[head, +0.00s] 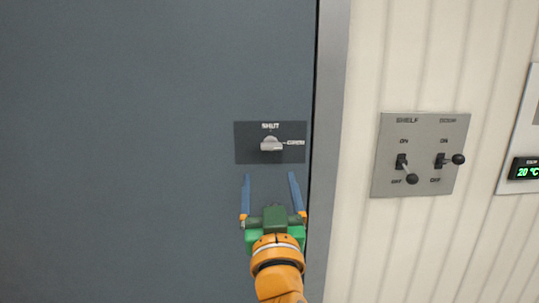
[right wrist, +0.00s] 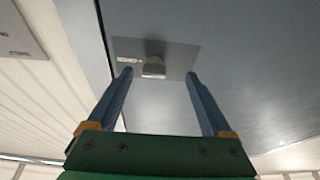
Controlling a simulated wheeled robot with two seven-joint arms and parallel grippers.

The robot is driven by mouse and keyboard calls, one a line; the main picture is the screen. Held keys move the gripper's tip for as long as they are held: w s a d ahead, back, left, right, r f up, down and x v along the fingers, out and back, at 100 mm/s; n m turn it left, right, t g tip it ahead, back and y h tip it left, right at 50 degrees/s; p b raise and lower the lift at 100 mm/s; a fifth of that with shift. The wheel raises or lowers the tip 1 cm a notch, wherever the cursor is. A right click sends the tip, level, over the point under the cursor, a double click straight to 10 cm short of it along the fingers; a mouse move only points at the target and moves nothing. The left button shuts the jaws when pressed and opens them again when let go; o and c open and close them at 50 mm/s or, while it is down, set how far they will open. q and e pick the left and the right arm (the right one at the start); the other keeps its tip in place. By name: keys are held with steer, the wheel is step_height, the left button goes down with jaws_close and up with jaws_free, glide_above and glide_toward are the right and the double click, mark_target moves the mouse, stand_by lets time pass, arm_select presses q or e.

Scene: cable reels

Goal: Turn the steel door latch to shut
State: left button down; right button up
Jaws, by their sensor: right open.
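The steel door latch (head: 271,144) sits on a dark plate (head: 247,153) on the grey door (head: 120,150). The plate reads SHUT above the latch and a second word, likely OPEN, to its right. The latch handle seems to lie sideways, toward that right-hand word. The latch also shows in the right wrist view (right wrist: 153,68), beyond and between the fingertips. My right gripper (head: 270,178) is open and empty, with its blue fingers pointing up just below the plate. It appears apart from the latch. My left gripper is not in view.
A metal door frame (head: 328,120) runs just right of the plate. On the pale ribbed wall, a switch panel (head: 421,125) carries two levers marked SHELF and another word. A green display (head: 526,170) reads 20 °C at the far right. The door's left side is clear.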

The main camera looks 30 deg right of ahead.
mark_target(271, 149)
steer(key=shift+m+h, duration=0.4)
steer(key=shift+h, duration=0.2)
steer(key=w+d+r+p, duration=0.2)
steer(key=r, duration=0.1)
steer(key=w+d+r+p, duration=0.1)
steer(key=w+r, duration=0.1)
steer(key=shift+d, duration=0.1)
steer(key=shift+w+d+f, duration=0.1)
steer(key=shift+w+d, duration=0.15)
steer(key=shift+w, duration=0.15)
steer(key=shift+a, duration=0.1)
jaws_close()
